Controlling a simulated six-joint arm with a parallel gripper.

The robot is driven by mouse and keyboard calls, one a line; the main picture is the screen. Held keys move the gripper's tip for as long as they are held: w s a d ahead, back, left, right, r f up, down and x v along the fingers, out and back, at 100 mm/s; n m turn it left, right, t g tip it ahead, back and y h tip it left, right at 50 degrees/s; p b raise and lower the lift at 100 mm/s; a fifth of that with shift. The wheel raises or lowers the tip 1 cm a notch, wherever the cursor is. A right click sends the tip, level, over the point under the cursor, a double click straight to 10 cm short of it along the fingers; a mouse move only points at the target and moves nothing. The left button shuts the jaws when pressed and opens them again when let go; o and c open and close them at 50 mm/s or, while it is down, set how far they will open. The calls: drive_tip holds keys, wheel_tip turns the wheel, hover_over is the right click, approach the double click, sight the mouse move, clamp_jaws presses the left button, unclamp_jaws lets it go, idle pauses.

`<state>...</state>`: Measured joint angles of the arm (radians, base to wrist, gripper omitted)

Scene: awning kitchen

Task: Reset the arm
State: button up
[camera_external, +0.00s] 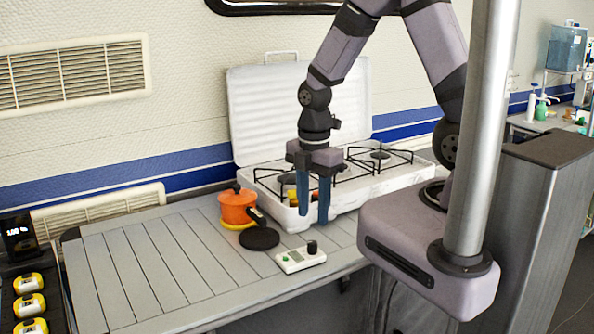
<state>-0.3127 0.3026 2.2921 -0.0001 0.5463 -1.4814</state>
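My gripper (313,208) points straight down in front of the white stove (345,198). Its two blue fingers are apart, with a gap between them, and I see nothing held there. The fingertips hang over or near the front of the stove; their exact height above the table cannot be told. My arm comes down from the top of the view, bent, with its base at the right.
An orange lidded pot (238,207) with a dark handle sits on something yellow, left of my gripper. A black disc (259,238) and a white control box (301,257) with a black knob lie nearby. The left of the slatted table (140,265) is clear.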

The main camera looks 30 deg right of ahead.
drive_tip(key=m, duration=0.4)
drive_tip(key=shift+s, duration=0.25)
drive_tip(key=shift+s+d+m, duration=0.15)
drive_tip(key=shift+s+m, duration=0.15)
drive_tip(key=shift+m, duration=0.7)
drive_tip(key=s+d+m+g, duration=0.2)
drive_tip(key=s+d+m, duration=0.1)
drive_tip(key=s+m, duration=0.55)
drive_tip(key=w+d+r+m+t, duration=0.2)
drive_tip(key=d+r+m, duration=0.4)
drive_tip(key=shift+d, duration=0.15)
